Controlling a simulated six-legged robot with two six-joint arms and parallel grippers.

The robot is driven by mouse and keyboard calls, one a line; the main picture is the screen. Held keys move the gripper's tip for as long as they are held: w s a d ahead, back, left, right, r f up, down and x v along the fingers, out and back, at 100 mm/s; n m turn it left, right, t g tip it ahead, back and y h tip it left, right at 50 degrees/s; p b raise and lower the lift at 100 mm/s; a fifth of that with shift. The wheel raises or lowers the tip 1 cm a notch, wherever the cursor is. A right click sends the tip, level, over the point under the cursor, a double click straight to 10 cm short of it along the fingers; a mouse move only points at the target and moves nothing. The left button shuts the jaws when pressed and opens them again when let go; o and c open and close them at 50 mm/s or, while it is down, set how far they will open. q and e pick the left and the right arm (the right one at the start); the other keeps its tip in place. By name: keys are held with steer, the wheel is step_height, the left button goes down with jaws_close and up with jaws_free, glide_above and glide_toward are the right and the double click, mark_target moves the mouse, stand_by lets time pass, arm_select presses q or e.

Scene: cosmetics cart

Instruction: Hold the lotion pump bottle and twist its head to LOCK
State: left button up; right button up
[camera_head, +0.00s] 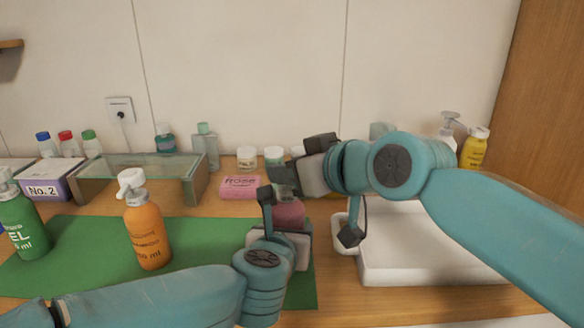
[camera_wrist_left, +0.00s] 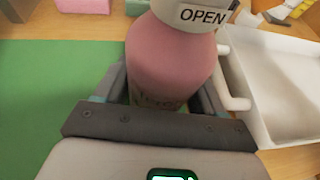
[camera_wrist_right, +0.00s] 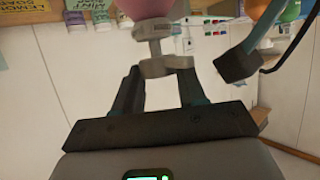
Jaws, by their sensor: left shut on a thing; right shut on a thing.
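The pink lotion pump bottle (camera_head: 289,213) stands near the right edge of the green mat, mostly hidden by my grippers in the head view. In the left wrist view its pink body (camera_wrist_left: 170,60) sits between the fingers of my left gripper (camera_wrist_left: 160,95), which is shut on it. A pale collar (camera_wrist_left: 205,15) above the body reads OPEN. My right gripper (camera_wrist_right: 160,80) is above the bottle and shut on its whitish pump head (camera_wrist_right: 160,66). The right wrist view shows the pump head between the fingers, with the pink body beyond.
A white tray (camera_head: 430,273) stands close to the right of the bottle. An orange pump bottle (camera_head: 148,235) and a green bottle (camera_head: 22,225) stand on the green mat (camera_head: 200,262). A pink ROSE box (camera_head: 240,187) and small jars lie behind. A glass shelf (camera_head: 140,167) is back left.

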steer(key=n+g+y, duration=0.3)
steer(key=shift+w+d+n, duration=0.25)
steer(key=shift+w+n, duration=0.1)
steer(key=shift+n, duration=0.05)
steer(key=n+g, duration=0.1)
steer(key=g, duration=0.1)
steer(key=n+g+y, duration=0.1)
steer(key=n+g, duration=0.1)
steer(key=n+g+y, duration=0.1)
steer(key=n+g, duration=0.1)
steer(key=shift+w+r, duration=0.1)
steer(key=shift+w, duration=0.3)
steer(key=shift+s+n+g, duration=0.2)
steer(key=shift+n+g, duration=0.2)
steer(key=shift+n, duration=0.1)
steer(key=o, duration=0.8)
steer(key=shift+r+m+t, duration=0.1)
steer(key=shift+m+t, duration=0.4)
